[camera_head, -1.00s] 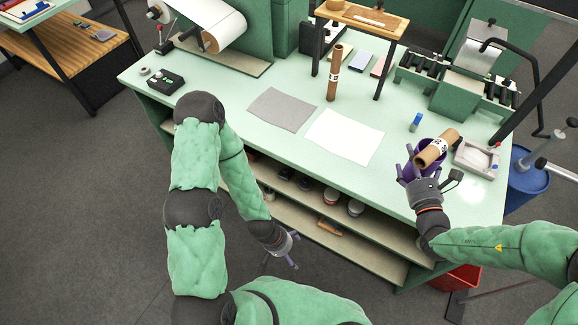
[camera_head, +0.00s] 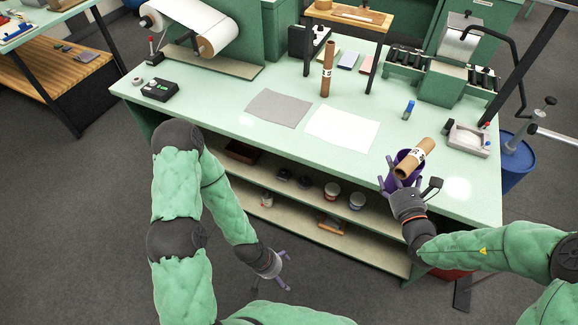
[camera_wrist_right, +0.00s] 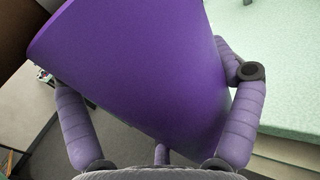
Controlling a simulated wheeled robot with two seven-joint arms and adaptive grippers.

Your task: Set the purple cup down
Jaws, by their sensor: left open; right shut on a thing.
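The purple cup (camera_head: 393,183) is at the front right edge of the green table (camera_head: 250,130). A brown cardboard tube (camera_head: 414,158) with a white label leans in it, tilted to the upper right. My right gripper (camera_head: 403,180) is shut on the cup. In the right wrist view the purple cup (camera_wrist_right: 140,75) fills the middle, tilted, with purple fingers on both sides. I see floor below the cup there and tabletop to its right. I cannot tell whether its base touches anything. My left gripper (camera_head: 282,274) is open and empty, low in front of the table's shelves.
A white sheet (camera_head: 342,128) and a grey sheet (camera_head: 278,107) lie mid-table. Another brown tube (camera_head: 327,70) stands upright behind them. A blue glue stick (camera_head: 409,109) and a pale tray (camera_head: 468,139) are at the right. The tabletop between white sheet and cup is clear.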

